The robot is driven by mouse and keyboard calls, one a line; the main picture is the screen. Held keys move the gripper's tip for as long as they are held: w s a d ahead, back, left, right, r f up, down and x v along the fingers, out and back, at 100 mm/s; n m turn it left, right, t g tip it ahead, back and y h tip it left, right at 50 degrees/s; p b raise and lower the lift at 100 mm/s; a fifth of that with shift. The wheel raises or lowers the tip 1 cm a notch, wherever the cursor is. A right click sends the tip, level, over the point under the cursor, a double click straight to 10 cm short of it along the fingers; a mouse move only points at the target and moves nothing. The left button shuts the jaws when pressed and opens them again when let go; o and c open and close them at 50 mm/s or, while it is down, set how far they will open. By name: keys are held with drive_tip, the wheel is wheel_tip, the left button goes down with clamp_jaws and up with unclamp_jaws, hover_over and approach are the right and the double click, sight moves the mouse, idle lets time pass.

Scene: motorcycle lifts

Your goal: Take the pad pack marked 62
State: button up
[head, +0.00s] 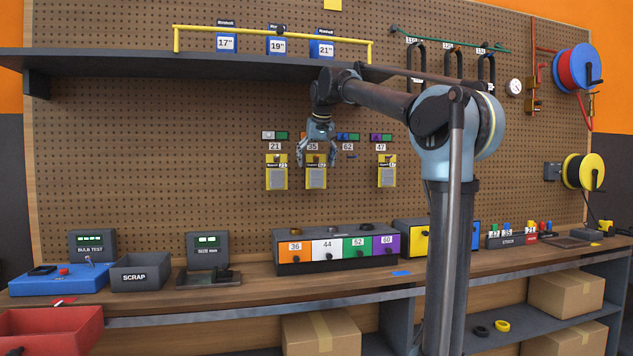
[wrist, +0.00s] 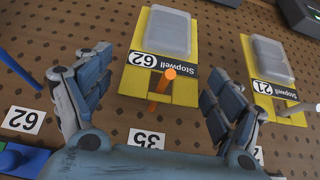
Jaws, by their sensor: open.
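The pad pack marked 62 (wrist: 150,82) is a yellow card with a clear blister and the name Stopwell. It hangs on an orange peg (wrist: 161,90) by the pegboard label 35 (wrist: 146,138). In the head view this pack (head: 316,178) is the middle of three. My gripper (wrist: 158,66) is open, its fingers on either side of the peg and the card's hanging end, holding nothing. In the head view my gripper (head: 317,160) is in front of the pack's top. The blue peg (wrist: 18,68) by the label 62 (wrist: 22,120) is empty.
A pack marked 21 (wrist: 272,85) hangs close beside, on the right in the wrist view. Another pack (head: 387,175) hangs by label 47. A dark shelf (head: 180,65) juts out above. The bench (head: 250,285) below holds bins and testers.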

drive_tip(key=x, duration=0.3)
drive_tip(key=shift+w+f, duration=0.2)
drive_tip(key=shift+f, duration=0.15)
drive_tip(key=shift+c, duration=0.2)
drive_tip(key=c, duration=1.2)
drive_tip(key=shift+c, duration=0.2)
drive_tip(key=shift+r, duration=0.1)
